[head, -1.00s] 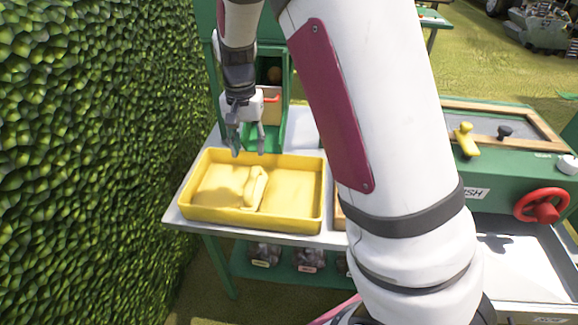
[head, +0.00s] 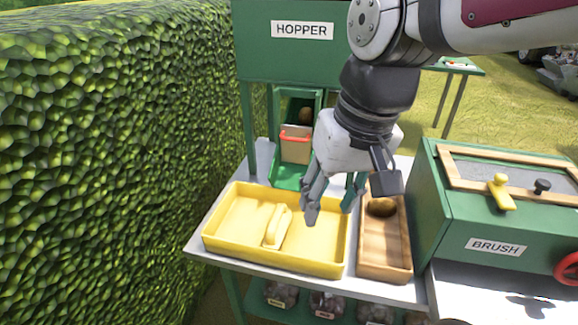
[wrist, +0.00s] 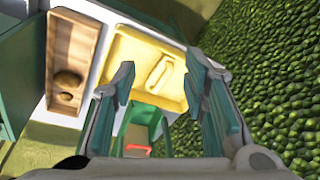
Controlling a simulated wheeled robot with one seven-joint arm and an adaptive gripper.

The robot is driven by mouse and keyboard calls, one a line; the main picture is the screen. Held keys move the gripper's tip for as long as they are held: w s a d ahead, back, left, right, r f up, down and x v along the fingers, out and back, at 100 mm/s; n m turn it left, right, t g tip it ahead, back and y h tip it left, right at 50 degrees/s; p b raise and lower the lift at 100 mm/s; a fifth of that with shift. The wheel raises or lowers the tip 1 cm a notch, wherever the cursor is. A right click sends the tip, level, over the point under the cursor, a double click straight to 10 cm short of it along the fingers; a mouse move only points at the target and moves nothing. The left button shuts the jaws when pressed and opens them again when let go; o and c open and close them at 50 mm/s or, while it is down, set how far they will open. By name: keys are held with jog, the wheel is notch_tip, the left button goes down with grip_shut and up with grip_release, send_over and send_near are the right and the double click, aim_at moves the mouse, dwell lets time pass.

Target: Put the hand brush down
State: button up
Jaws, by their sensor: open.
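A pale yellow, elongated thing (head: 277,228) lies in the yellow tray (head: 236,247). It may be the hand brush, but I cannot make out bristles. It also shows in the wrist view (wrist: 160,73), inside the tray and apart from my fingers. My gripper (head: 332,198) is open and empty, with its fingers pointing down above the right end of the tray, near the wooden tray (head: 385,250). In the wrist view the two green-grey fingers (wrist: 160,78) stand wide apart with nothing between them.
A green chute under the HOPPER sign (head: 302,30) stands behind the yellow tray. A brown round item (head: 381,207) lies in the wooden tray. A hedge (head: 110,150) closes the left.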

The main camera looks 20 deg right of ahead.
jog(key=s+f+n+t, duration=0.1)
jog(key=s, duration=0.6)
jog(key=shift+s+d+n+h, duration=0.3)
jog(key=shift+h, duration=0.1)
jog(key=shift+r, duration=0.1)
notch_tip(320, 180, up, 6)
jog(key=t+p, duration=0.1)
jog(key=p, duration=0.3)
jog(key=shift+p, duration=0.4)
jog(key=shift+o, duration=0.6)
jog(key=shift+w, duration=0.15)
